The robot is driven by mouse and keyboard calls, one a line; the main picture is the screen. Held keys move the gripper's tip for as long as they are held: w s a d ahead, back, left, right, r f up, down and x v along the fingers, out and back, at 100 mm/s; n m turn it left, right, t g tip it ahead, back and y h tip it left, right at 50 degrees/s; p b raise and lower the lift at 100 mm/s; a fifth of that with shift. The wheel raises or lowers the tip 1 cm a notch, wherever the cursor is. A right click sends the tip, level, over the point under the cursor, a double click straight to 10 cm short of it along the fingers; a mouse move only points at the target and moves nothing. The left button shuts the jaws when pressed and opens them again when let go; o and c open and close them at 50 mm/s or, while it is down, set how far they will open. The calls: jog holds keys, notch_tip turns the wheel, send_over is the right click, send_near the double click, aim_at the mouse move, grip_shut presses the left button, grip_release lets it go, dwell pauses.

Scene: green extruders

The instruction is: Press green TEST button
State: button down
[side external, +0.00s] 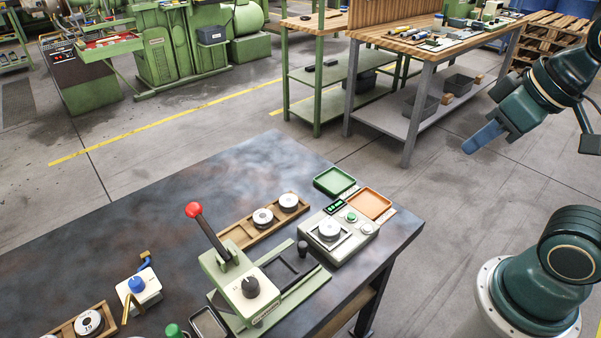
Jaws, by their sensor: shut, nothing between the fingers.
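A pale test unit (338,231) stands near the right corner of the dark workbench. It has a small lit green display (335,206), a round green button (351,217) and a pale knob or button near its right edge. A silver round part (329,230) sits on its square plate. Any lettering by the green button is too small to read. My gripper (469,146) has blue fingers, which are shut and empty. It hangs in the air at the upper right, well apart from the unit and beyond the bench edge in the picture.
A green tray (335,181) and an orange tray (370,203) lie behind the unit. A wooden rack (243,235) holds silver parts. A press (240,285) with a red-knobbed lever (193,210) rises left of the unit. The bench's back left is clear.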

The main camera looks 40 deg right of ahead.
jog(key=m+y, duration=0.6)
jog(key=m, duration=1.1)
send_over(351, 217)
jog(key=s, duration=0.1)
notch_tip(351, 217, down, 22)
jog(key=shift+w+d+f+m+t, duration=0.2)
jog(key=shift+d+f+m+t, duration=0.45)
jog(key=shift+m, duration=0.25)
jog(key=shift+f, duration=4.3)
